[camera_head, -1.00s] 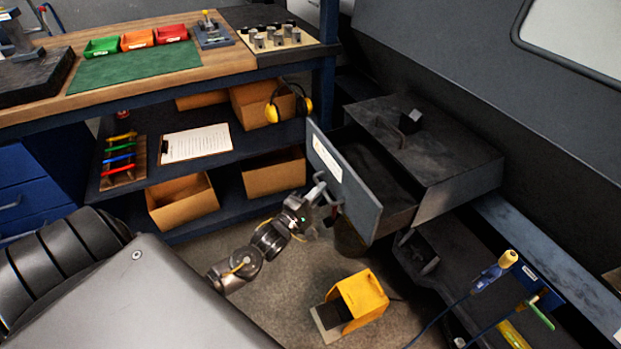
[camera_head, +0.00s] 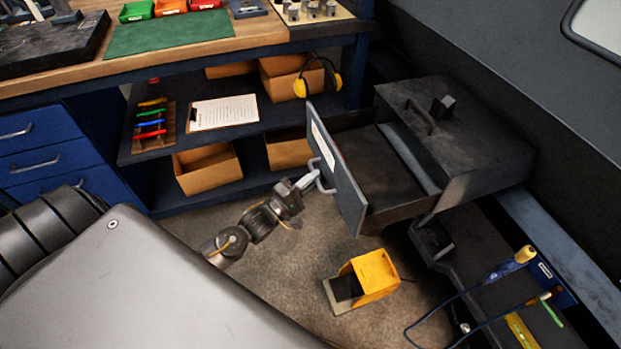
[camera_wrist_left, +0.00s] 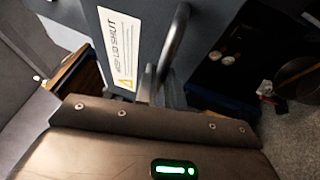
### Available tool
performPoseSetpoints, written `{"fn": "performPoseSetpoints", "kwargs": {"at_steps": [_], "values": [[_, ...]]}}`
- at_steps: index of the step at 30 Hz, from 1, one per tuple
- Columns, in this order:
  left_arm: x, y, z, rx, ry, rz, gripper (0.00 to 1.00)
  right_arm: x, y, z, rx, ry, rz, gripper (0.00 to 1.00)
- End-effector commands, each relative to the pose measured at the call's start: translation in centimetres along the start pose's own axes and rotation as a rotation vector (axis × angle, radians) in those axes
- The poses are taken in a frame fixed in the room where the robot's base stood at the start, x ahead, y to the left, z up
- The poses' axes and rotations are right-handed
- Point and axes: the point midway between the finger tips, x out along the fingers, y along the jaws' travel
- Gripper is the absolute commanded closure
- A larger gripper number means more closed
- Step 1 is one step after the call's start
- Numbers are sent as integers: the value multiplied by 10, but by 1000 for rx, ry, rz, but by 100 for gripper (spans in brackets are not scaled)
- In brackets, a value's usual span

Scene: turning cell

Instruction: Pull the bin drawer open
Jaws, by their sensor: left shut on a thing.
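The bin drawer (camera_head: 348,178) is a grey-fronted drawer pulled partway out of a dark bin housing (camera_head: 470,145). Its dark inside shows between the front and the housing. My left gripper (camera_head: 311,180) is shut on the drawer's bar handle (camera_head: 323,177), on the front's left side. In the left wrist view the handle (camera_wrist_left: 175,40) and the drawer front (camera_wrist_left: 150,18) with a white warning label (camera_wrist_left: 120,45) are close up. The fingers are mostly hidden there. My right gripper is not in view.
A yellow foot pedal (camera_head: 374,275) stands on the floor in front of the drawer. A workbench shelf with cardboard boxes (camera_head: 207,168) is at the left. Tools with blue cables (camera_head: 515,262) are at the lower right. Bare floor (camera_head: 300,240) lies around my left arm.

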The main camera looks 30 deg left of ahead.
Motion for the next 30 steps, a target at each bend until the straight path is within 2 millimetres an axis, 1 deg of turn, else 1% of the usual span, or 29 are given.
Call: {"fn": "performPoseSetpoints", "kwargs": {"at_steps": [1, 2, 6, 14, 17, 20, 27, 30], "values": [[0, -1, 1, -1, -2, -2, 100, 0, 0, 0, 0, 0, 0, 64], [0, -1, 0, -1, -1, -2, 86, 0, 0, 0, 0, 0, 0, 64], [0, 0, 0, -1, 0, -1, 67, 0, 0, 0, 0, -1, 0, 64], [-1, 0, 0, 0, 1, -1, 67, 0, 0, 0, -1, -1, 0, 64], [-6, -1, 0, -1, 1, -3, 67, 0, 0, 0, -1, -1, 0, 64], [-20, -1, 0, -1, 1, -3, 67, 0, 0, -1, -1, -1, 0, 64], [-68, -2, 0, -1, 1, -5, 67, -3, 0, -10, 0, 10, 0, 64], [-85, -1, 0, -1, 1, -4, 67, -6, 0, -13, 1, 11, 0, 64]]}}
